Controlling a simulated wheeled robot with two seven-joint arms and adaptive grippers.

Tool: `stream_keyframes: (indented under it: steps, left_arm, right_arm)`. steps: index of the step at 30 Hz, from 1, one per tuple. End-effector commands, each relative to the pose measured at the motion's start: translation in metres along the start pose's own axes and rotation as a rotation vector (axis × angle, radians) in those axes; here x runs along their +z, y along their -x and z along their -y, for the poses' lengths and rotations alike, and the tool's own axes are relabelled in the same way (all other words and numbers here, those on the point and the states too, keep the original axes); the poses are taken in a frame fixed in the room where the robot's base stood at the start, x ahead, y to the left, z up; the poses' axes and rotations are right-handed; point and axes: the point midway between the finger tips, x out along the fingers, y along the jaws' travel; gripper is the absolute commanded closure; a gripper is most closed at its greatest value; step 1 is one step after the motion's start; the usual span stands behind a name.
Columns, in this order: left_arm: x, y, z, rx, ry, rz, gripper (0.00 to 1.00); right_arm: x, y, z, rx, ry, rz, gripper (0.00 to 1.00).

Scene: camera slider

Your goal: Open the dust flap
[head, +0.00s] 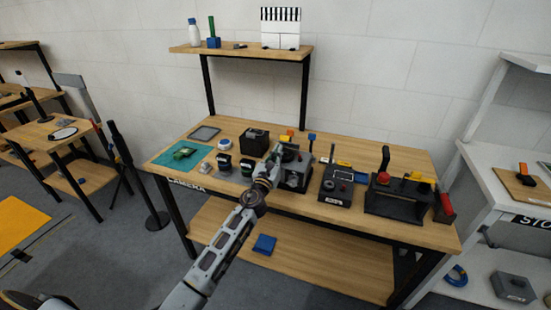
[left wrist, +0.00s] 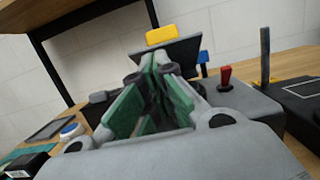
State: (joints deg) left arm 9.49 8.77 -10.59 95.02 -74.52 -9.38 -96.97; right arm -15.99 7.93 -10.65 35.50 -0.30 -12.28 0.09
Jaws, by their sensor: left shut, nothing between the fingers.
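My left gripper (head: 272,163) is shut and empty at the grey-black box device (head: 293,178) in the middle of the bench. In the left wrist view, its green-padded fingers (left wrist: 156,66) come together in front of a dark, flat panel (left wrist: 185,52). This panel looks like the dust flap and appears tilted up; a yellow tab (left wrist: 161,35) shows above it. The fingers hide part of the panel, so I cannot tell whether they touch it. My right gripper is not in view.
A black control box (head: 337,186) and a black device with a red knob (head: 396,196) stand to the right. Small dark devices (head: 224,163) and a green mat (head: 167,157) are to the left. A shelf (head: 240,51) is above the bench's back.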

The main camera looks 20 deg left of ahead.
Motion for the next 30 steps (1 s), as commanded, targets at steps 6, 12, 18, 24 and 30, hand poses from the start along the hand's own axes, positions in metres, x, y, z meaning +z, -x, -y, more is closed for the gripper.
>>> stream_keyframes:
  steps: [6, 12, 18, 24, 30]
  left_arm:
    - [-0.0003, -0.0060, 0.0002, 0.000, 0.000, -0.001, 1.00]
    - [-0.0001, -0.0063, 0.0002, 0.000, 0.000, 0.000, 1.00]
    - [0.0001, -0.0063, 0.0001, 0.000, 0.000, -0.001, 1.00]
    - [0.0015, -0.0076, -0.0002, -0.001, -0.002, -0.005, 1.00]
    - [0.0041, -0.0107, -0.0004, -0.001, -0.002, -0.020, 1.00]
  right_arm:
    - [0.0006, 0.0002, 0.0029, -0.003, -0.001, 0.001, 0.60]
    - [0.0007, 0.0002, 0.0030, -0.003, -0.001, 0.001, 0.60]
    - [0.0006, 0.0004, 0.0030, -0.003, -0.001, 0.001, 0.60]
    - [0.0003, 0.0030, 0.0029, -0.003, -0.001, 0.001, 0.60]
    - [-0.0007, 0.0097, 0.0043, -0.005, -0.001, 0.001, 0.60]
